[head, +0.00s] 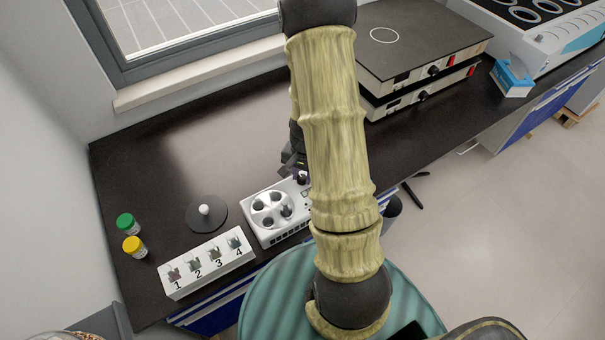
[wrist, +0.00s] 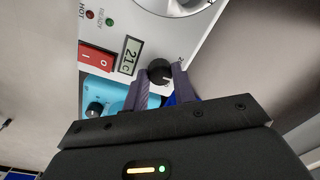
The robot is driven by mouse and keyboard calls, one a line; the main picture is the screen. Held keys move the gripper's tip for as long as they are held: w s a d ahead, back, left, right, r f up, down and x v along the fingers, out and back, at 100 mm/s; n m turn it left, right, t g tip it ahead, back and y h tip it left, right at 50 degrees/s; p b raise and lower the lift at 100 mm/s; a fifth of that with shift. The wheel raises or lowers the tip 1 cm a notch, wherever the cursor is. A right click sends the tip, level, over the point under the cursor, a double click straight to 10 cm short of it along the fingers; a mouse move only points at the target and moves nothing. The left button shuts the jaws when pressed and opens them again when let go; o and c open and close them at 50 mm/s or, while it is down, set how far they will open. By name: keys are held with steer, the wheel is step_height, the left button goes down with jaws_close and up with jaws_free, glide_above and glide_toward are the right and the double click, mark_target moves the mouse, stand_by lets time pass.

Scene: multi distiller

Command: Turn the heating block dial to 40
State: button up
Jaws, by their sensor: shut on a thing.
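The heating block (head: 276,214) is a white box with round wells on the dark bench, partly hidden by my arm in the head view. In the wrist view its panel (wrist: 125,25) shows a small display (wrist: 130,55) that seems to read 21 C. A red power switch (wrist: 96,60) and HOT and READY lamps lie near it. The black dial (wrist: 159,72) sits between the tips of my gripper (wrist: 163,80), which is shut on it. My gripper also shows dimly in the head view (head: 297,168). The dial's pointer setting is too small to read.
A white rack (head: 206,262) numbered 1 to 4 stands left of the block. A round dark disc with a white knob (head: 206,214) and green-capped (head: 126,224) and yellow-capped (head: 134,247) jars are nearby. Stacked hotplates (head: 420,50) stand behind.

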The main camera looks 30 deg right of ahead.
steer(key=shift+m, duration=0.3)
steer(key=o, duration=1)
steer(key=r, duration=1.1)
steer(key=r+p, duration=0.1)
steer(key=r, duration=0.5)
steer(key=shift+s+d+r, duration=0.2)
steer(key=shift+s+d, duration=0.05)
steer(key=shift+s, duration=0.1)
steer(key=s+a+n, duration=0.2)
steer(key=a+n, duration=0.1)
steer(key=a, duration=0.1)
steer(key=s+a+r+n+t, duration=0.1)
steer(key=s+a+n, duration=0.1)
steer(key=a+n, duration=0.2)
steer(key=s+a+n+t, duration=0.1)
steer(key=s+a+n, duration=0.1)
steer(key=a+n, duration=0.1)
steer(key=shift+a+r+n, duration=0.4)
steer(key=shift+a, duration=0.15)
